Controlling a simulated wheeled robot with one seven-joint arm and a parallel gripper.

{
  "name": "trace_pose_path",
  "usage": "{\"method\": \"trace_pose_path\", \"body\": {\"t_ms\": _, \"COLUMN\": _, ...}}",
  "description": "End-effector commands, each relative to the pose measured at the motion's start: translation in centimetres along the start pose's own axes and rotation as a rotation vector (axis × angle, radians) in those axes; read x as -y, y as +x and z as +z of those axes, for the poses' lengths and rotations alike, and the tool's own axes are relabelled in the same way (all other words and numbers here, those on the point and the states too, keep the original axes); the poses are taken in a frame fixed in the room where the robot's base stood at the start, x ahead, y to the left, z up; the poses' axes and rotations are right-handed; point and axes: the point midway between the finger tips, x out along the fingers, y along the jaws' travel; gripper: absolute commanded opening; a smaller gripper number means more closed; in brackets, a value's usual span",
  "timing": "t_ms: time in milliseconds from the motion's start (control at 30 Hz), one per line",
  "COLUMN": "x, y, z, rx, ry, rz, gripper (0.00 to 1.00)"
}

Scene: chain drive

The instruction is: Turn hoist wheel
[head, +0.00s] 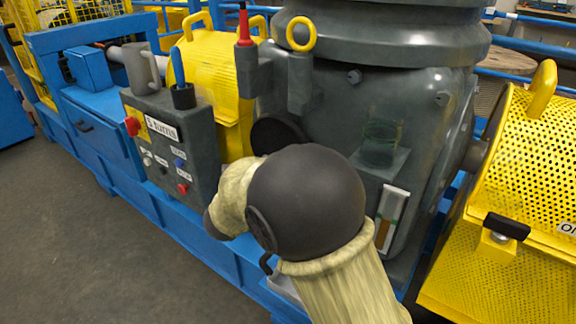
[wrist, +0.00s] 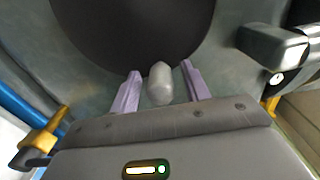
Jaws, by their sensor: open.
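The hoist wheel appears to be the dark round disc (head: 275,134) on the side of the grey machine housing. My arm partly covers it in the head view. In the wrist view the wheel (wrist: 130,28) fills the top middle, and a rounded grey knob (wrist: 160,84) stands out near its lower edge. My gripper (wrist: 161,72) is open, with one pale purple finger on each side of the knob and visible gaps between. In the head view my gripper is hidden behind my arm.
A grey control box (head: 172,146) with a "Turns" label and buttons stands left of my arm. A yellow perforated guard (head: 530,150) with a black-handled latch (head: 506,227) is at right. A blue frame (head: 190,235) runs below. Open floor (head: 70,240) lies at front left.

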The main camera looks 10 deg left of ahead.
Motion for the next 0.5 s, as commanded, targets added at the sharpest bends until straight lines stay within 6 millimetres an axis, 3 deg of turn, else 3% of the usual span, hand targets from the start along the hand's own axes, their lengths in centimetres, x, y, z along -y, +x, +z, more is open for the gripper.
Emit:
{"method": "trace_pose_path", "body": {"t_ms": 267, "x": 0.1, "y": -2.7, "z": 0.1, "rx": 0.003, "ry": -0.001, "rz": 0.001, "gripper": 0.47}}
{"method": "trace_pose_path", "body": {"t_ms": 500, "x": 0.1, "y": -7.4, "z": 0.1, "rx": 0.002, "ry": 0.000, "rz": 0.002, "gripper": 0.47}}
